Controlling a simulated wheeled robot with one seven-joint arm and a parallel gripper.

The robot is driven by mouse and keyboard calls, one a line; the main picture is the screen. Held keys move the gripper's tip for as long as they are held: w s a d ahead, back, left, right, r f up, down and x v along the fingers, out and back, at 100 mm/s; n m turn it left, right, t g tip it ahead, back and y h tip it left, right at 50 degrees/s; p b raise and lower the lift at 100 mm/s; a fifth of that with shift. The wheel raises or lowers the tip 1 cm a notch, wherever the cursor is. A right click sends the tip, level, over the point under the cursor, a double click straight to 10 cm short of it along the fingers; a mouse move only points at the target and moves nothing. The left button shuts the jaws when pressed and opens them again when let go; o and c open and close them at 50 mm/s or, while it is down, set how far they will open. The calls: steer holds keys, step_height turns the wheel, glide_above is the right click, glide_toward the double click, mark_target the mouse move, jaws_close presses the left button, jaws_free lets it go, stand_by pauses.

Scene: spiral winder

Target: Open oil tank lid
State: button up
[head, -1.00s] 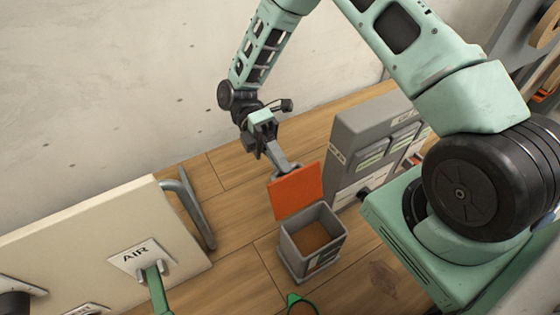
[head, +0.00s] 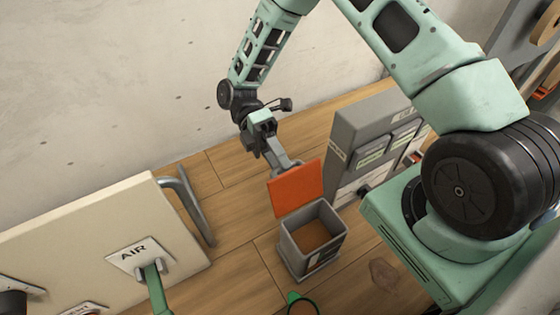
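The oil tank (head: 312,255) is a small grey box on the wooden floor, right of the picture's middle, with brown contents showing inside. Its orange lid (head: 297,188) stands raised at the tank's back edge, so the top of the tank is uncovered. My gripper (head: 286,170) is behind the lid, at its upper edge. The lid partly hides the fingertips. I cannot tell whether the fingers are open or shut, or whether they touch the lid.
A grey cabinet (head: 372,132) with labelled panels stands right of the lid. A cream panel (head: 70,245) with an AIR label and a metal handle (head: 190,205) is at the left. A green-rimmed round thing (head: 302,304) is at the bottom edge. Wooden floor is clear between panel and tank.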

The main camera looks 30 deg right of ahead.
steer(key=shift+r, duration=0.1)
stand_by(0.3)
steer(key=b+v, duration=0.4)
steer(key=v, duration=0.8)
